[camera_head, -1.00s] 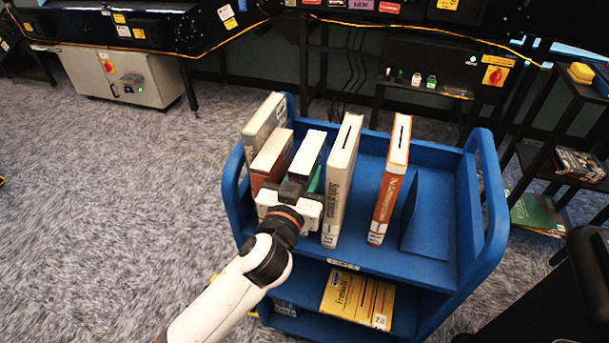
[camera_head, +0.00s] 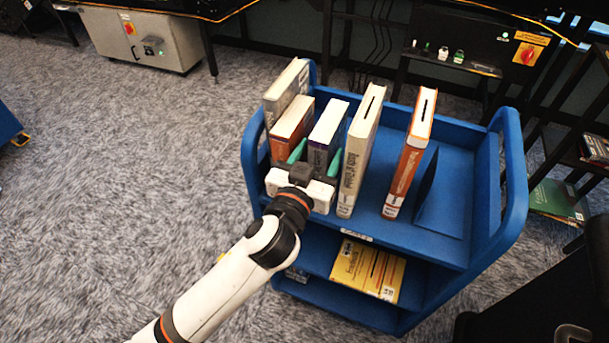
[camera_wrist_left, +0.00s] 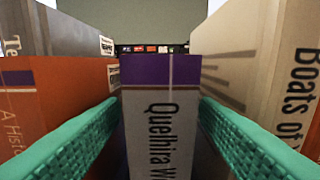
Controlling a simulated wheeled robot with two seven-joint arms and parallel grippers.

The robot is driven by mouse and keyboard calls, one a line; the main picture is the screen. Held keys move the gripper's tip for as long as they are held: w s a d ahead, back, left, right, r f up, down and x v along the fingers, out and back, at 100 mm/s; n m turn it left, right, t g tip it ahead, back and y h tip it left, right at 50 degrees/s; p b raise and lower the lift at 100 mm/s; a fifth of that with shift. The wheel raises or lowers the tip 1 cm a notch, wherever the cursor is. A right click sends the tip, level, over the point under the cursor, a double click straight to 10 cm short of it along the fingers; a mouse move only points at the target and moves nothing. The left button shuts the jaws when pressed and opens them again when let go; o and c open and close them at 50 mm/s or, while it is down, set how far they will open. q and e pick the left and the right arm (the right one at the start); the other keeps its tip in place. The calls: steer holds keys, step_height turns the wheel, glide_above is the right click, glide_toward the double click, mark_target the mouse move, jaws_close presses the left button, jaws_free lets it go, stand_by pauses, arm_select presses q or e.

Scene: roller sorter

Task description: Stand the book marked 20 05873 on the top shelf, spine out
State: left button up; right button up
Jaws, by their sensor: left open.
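The shelf labels are too small to read, so I cannot tell which book is marked 20 05873. A white book with a purple band (camera_head: 322,135) stands upright on the top shelf of a blue trolley (camera_head: 455,190). Its spine faces me in the left wrist view (camera_wrist_left: 160,125) and reads "Quelhira W...". My left gripper (camera_head: 317,155) is open, with one green finger on each side of this book; they also show in the left wrist view (camera_wrist_left: 158,108). I cannot tell whether they touch it. My right gripper is out of view.
An orange book (camera_head: 291,133) and a grey one (camera_head: 287,92) stand to the left. The cream "Boats of" book (camera_head: 360,150) is close on the right. An orange-and-white book (camera_head: 408,165) and blue bookend (camera_head: 428,190) stand beyond. A yellow book (camera_head: 367,270) lies below.

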arm_select(q)
steer(key=v, duration=0.8)
steer(key=shift+s, duration=0.4)
steer(key=shift+a, duration=0.15)
